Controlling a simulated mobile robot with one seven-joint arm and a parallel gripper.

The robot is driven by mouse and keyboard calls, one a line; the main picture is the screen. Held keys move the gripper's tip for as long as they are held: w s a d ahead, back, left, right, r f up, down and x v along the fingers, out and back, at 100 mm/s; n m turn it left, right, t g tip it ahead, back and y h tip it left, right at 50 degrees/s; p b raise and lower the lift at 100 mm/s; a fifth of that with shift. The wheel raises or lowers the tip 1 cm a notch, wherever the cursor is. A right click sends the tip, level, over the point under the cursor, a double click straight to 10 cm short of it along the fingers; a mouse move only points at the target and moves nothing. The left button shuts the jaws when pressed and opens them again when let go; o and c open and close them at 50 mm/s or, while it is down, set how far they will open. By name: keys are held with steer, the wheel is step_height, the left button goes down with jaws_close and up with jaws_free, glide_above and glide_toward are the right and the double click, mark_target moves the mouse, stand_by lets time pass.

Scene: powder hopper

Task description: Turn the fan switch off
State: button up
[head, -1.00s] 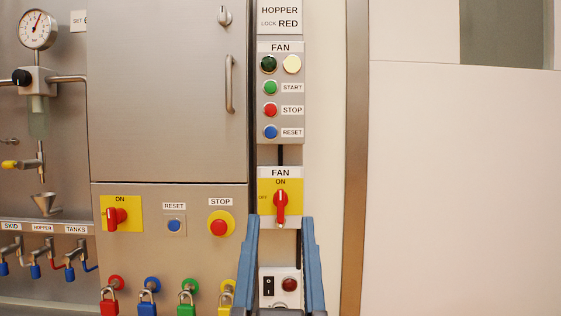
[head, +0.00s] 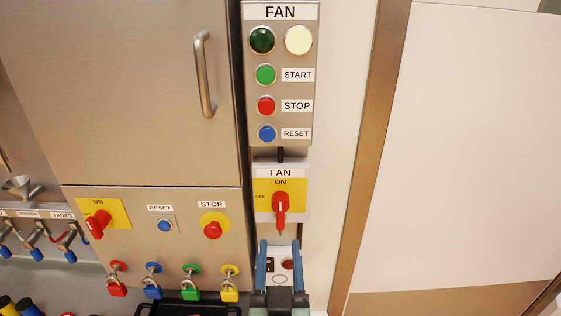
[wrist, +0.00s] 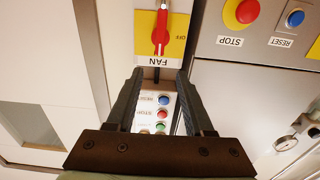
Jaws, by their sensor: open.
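The fan switch is a red rotary handle (head: 280,210) on a yellow plate under a FAN label. The handle stands vertical, in line with the ON mark above it; OFF is marked on the left. In the wrist view the same switch (wrist: 160,30) shows upside down at the top. My gripper (head: 279,245) is open and empty, its two blue fingers just below the handle in the head picture. In the wrist view my gripper (wrist: 159,74) has its fingertips spread below the switch, apart from the handle. The exact depth gap to the panel is unclear.
Above is a fan box (head: 313,120) with lamps and START, STOP and RESET buttons. To the left are another red switch (head: 98,224), a red STOP button (head: 212,230) and several padlocks. A small box with a black rocker (head: 269,264) sits behind my fingers.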

mark_target(280, 207)
steer(key=w, duration=1.3)
steer(key=shift+w, duration=0.1)
jaws_close()
steer(key=shift+f, duration=0.15)
